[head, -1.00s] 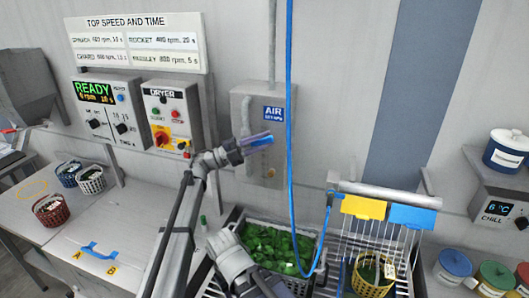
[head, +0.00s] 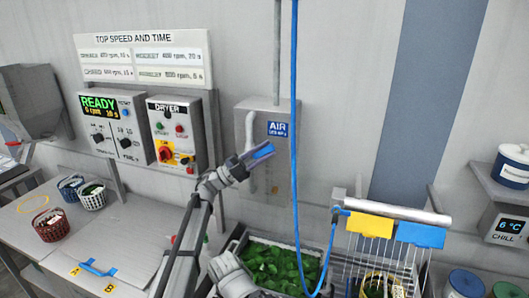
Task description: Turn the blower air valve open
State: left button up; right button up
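The grey air box (head: 248,117) with its blue AIR label (head: 277,129) is on the wall, left of the hanging blue hose. My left gripper (head: 255,157) is in front of the box, below the label, its fingers pointing right and slightly up. A blue piece (head: 262,152) shows at its fingertips; I cannot tell whether it is the valve's lever or part of the fingers, nor whether the fingers are closed. The valve body is hidden behind the gripper. My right gripper (head: 255,291) is low in the picture by the greens, its fingertips partly cut off.
A blue hose (head: 295,110) hangs just right of the box. The dryer panel (head: 178,140) is left of it. A bin of greens (head: 280,262) and a wire rack (head: 375,255) with yellow and blue flaps stand below. Small baskets (head: 51,226) sit on the left counter.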

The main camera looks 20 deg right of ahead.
aim_at(259, 155)
pick_arm(q)
jog(key=o, duration=0.4)
jog(key=shift+a+f, duration=0.1)
jog(key=b+v, duration=0.4)
jog(key=v, duration=0.2)
jog(key=shift+a+f, duration=0.2)
jog(key=shift+f, duration=0.1)
jog(key=shift+w+a+f, duration=0.1)
jog(key=shift+a+f, duration=0.05)
jog(key=shift+a, duration=0.3)
